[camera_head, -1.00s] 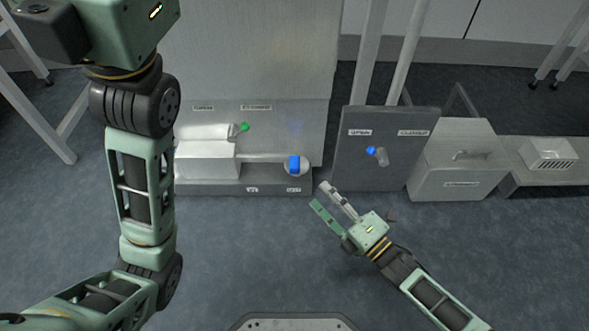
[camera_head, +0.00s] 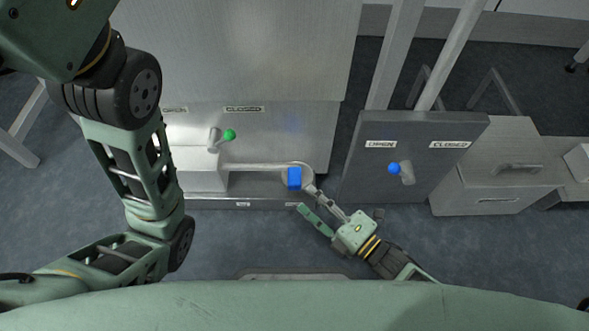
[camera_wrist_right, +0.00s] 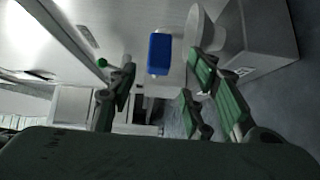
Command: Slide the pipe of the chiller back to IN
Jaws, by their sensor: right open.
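The chiller's pale pipe (camera_head: 250,166) runs sideways from a white block (camera_head: 198,170) low on the chiller. It ends at the right in a round pale end with a blue grip (camera_head: 294,178). My right gripper (camera_head: 304,198) is open, its fingertips close below and right of the blue grip. In the right wrist view, the blue grip (camera_wrist_right: 159,53) shows ahead, between the open fingers (camera_wrist_right: 160,88). I cannot tell whether they touch it. Small labels on the base below the pipe (camera_head: 243,204) are too small to read. My left arm stands at the left; its gripper is out of the picture.
A green-knobbed lever (camera_head: 229,135) sits above the pipe, near a CLOSED label (camera_head: 243,109). A dark panel (camera_head: 360,165) with a blue-knobbed lever (camera_head: 394,168) stands right of my gripper. A grey box (camera_head: 490,190) stands further right. The floor in front is clear.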

